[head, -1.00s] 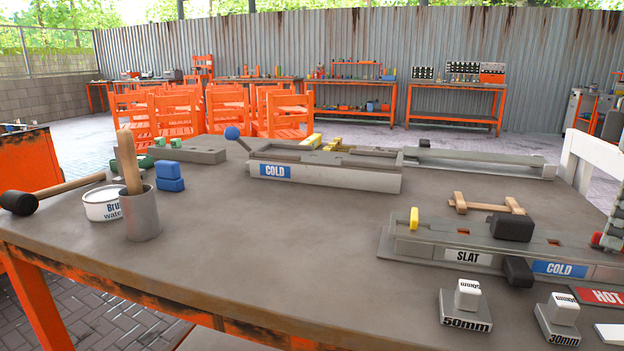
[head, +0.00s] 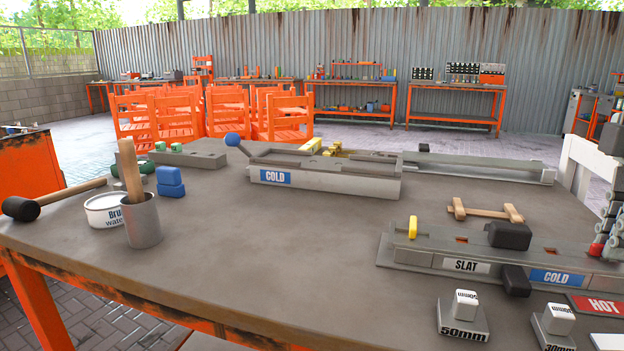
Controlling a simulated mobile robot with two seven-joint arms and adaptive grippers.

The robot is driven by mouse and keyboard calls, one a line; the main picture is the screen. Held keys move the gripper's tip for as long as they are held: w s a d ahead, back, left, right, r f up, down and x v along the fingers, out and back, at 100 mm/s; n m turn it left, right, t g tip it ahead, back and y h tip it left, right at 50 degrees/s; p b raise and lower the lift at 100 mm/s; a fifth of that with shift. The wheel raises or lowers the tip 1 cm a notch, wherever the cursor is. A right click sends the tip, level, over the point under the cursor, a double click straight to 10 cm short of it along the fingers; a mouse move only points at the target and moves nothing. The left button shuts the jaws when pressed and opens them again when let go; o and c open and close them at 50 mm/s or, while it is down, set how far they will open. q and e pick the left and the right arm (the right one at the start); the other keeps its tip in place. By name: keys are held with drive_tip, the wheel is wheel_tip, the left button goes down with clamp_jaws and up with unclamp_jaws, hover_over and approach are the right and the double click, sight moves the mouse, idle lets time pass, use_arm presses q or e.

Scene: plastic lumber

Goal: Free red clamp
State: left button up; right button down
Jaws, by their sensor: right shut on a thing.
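A small red part (head: 596,250), which looks like the red clamp, shows at the far right edge, at the right end of the slat fixture. Most of it is hidden or out of frame. My right gripper (head: 605,241), grey and jointed, comes in at the right edge and is shut on this red part. The long grey slat fixture (head: 425,257) carries labels SLAT and COLD. A yellow piece (head: 412,228) stands upright at its left end. A black block (head: 510,235) sits on top, with another black block (head: 516,280) at its front. My left gripper is out of view.
A wooden piece (head: 485,211) lies behind the fixture. Weights marked 50mm (head: 463,318) and 30mm (head: 557,325) and a red HOT plate (head: 598,305) lie in front. A COLD mould (head: 330,183), cup (head: 142,222) and mallet (head: 22,208) stand further left. The table's middle is clear.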

drive_tip(key=c, duration=1.5)
unclamp_jaws()
drive_tip(key=shift+r+p, duration=2.3)
drive_tip(key=shift+r, duration=1.25)
